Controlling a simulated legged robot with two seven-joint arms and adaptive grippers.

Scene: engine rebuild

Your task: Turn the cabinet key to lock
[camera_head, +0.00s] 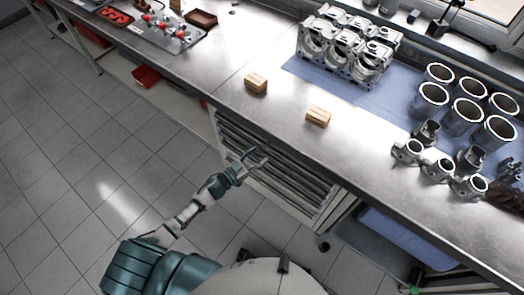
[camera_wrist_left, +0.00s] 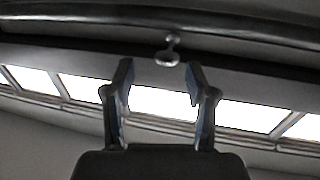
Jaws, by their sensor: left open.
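The drawer cabinet (camera_head: 285,185), with several grey drawer fronts, stands under the workbench. My left gripper (camera_head: 256,161) is in front of its upper left part, close below the bench edge. In the left wrist view, a small metal key with a rounded head (camera_wrist_left: 168,56) sticks out from a dark surface. It lies just beyond the fingertips of my left gripper (camera_wrist_left: 158,72), between them in the picture. The jaws are open with nothing between them, and I cannot tell whether they touch the key. The key is too small to make out in the head view. My right gripper is not in view.
The metal workbench (camera_head: 215,65) carries two small wooden blocks (camera_head: 256,82) (camera_head: 318,116), an engine block (camera_head: 345,50) and several cylinder liners and pistons on a blue mat (camera_head: 395,100). A red bin (camera_head: 146,76) sits on the lower shelf at left. The tiled floor (camera_head: 60,160) is clear.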

